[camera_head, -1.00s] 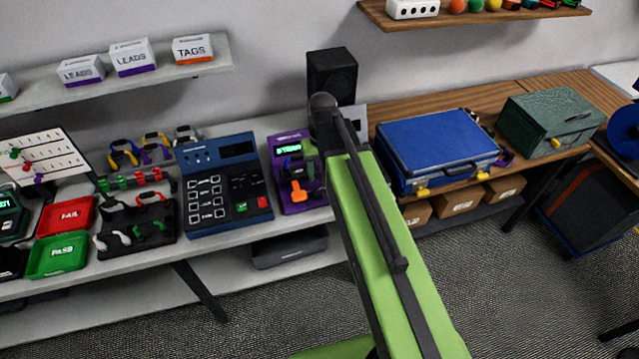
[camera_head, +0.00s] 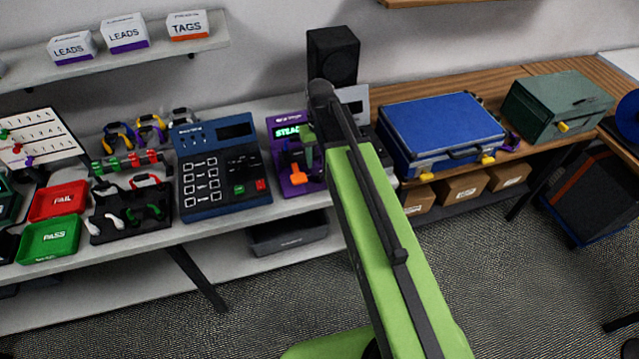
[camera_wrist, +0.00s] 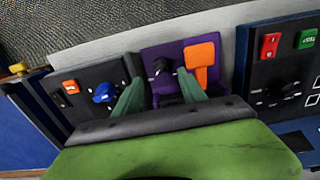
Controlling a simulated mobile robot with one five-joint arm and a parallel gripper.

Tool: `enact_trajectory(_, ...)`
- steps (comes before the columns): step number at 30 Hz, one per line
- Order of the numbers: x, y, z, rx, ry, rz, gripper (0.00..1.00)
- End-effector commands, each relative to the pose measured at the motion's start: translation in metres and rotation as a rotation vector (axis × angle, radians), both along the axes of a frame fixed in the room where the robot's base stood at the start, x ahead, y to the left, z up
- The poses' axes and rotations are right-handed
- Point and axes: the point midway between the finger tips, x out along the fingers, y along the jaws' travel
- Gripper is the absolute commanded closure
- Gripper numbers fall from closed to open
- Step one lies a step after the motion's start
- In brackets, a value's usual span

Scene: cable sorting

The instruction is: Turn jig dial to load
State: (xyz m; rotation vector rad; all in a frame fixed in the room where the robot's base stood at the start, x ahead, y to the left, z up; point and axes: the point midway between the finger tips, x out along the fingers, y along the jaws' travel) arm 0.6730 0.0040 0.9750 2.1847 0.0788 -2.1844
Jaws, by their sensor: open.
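The dial's setting is not readable.
The blue tester (camera_head: 222,202) with buttons stands left of the jig. A grey panel (camera_wrist: 88,88) with a blue knob and orange switch is on its other side. Farther right is a blue case (camera_head: 440,125). Red FAIL and green PASS trays (camera_head: 50,238) sit at left.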

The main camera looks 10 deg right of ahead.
Motion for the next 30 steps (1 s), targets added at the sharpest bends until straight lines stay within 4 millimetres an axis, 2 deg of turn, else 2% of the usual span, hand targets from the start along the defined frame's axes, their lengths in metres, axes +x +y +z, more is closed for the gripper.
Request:
enact_trajectory(1,0.000,0.000,-0.022,0.000,0.000,0.000,0.51)
enact_trajectory(6,0.000,0.000,-0.056,0.000,0.000,0.000,0.51)
enact_trajectory(9,0.000,0.000,-0.069,0.000,0.000,0.000,0.51)
enact_trajectory(20,0.000,0.000,-0.071,0.000,0.000,0.000,0.53)
enact_trajectory(30,0.000,0.001,-0.071,0.000,0.000,0.002,0.97)
